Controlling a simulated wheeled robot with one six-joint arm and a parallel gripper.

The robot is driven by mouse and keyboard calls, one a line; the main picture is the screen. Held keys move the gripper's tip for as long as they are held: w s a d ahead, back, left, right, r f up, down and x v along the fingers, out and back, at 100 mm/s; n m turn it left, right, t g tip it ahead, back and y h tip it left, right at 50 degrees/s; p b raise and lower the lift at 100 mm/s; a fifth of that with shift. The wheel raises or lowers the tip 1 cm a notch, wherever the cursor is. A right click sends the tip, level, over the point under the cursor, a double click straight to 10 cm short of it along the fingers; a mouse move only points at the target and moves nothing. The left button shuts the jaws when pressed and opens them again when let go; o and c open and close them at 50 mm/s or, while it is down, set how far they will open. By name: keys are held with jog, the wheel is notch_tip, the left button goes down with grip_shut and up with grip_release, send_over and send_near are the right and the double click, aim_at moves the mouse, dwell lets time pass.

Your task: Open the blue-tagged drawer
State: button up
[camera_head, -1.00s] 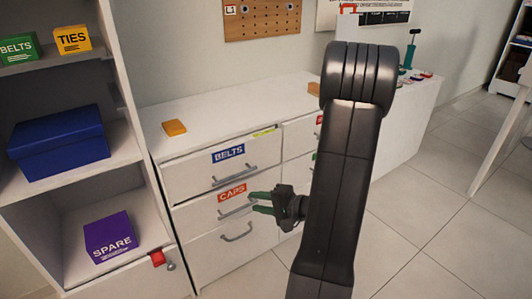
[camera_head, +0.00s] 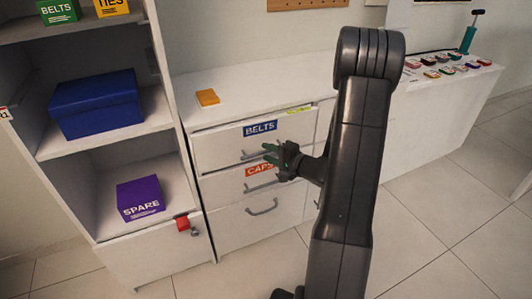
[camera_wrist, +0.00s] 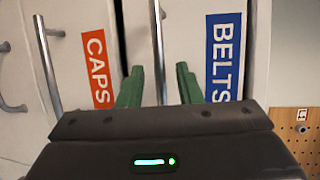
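The blue tag reading BELTS (camera_head: 260,128) is on the top left drawer front (camera_head: 222,150) of the white dresser. It also shows in the wrist view (camera_wrist: 223,57). That drawer's metal handle (camera_head: 250,155) is below the tag. My gripper (camera_head: 267,153) is in front of this handle, its green fingers apart and empty. In the wrist view, the handle (camera_wrist: 158,45) lies ahead, in line with the gap between the fingertips (camera_wrist: 159,69). It does not appear gripped; contact cannot be told. The drawer looks shut or nearly so.
The red-tagged CAPS drawer (camera_head: 225,187) is just below, with its own handle (camera_head: 262,187). An orange block (camera_head: 207,97) lies on the dresser top (camera_head: 270,80). Open shelving (camera_head: 115,225) with a purple SPARE box (camera_head: 140,198) stands left. Floor at right (camera_head: 430,220) is clear.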

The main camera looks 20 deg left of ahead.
jog(key=shift+x, duration=0.95)
jog(key=shift+c, duration=0.2)
grip_shut()
jog(key=s+d+b, duration=1)
jog(key=s+d, duration=0.6)
jog(key=d, duration=0.3)
jog(key=shift+s+d, duration=0.2)
jog(key=shift+s, duration=0.15)
